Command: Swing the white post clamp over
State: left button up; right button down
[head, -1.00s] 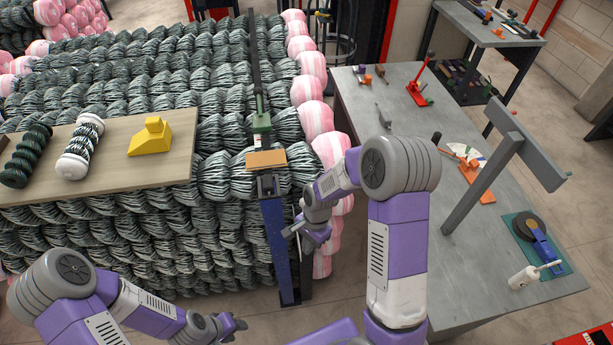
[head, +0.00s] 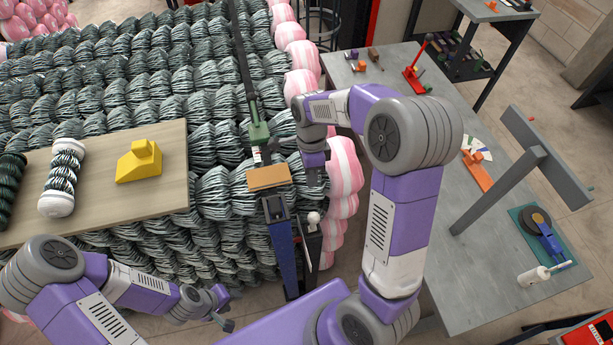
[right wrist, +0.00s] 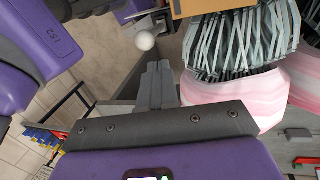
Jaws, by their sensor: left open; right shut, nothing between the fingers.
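A white ball knob (head: 314,217) sits on top of a dark upright bar (head: 310,245), right of the blue post (head: 282,240). The knob also shows in the right wrist view (right wrist: 145,40), beyond my fingertips. My right gripper (head: 313,180) points down, a little above and behind the knob in the head view. In the right wrist view its fingers (right wrist: 158,68) are together and empty, with a visible gap to the knob. My left gripper (head: 226,314) is open and empty at the lower left, well away from the post. The knob's lower joint is hard to make out.
A tan block (head: 268,177) and a green clamp (head: 258,132) sit above the blue post. A grey workbench (head: 450,270) is at the right, a wooden board (head: 100,205) at the left.

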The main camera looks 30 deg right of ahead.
aim_at(313, 222)
jog(key=x, duration=0.8)
jog(key=shift+s+f, duration=0.25)
jog(key=shift+f, duration=0.05)
jog(key=shift+a+b, duration=0.15)
jog(key=shift+b, duration=0.15)
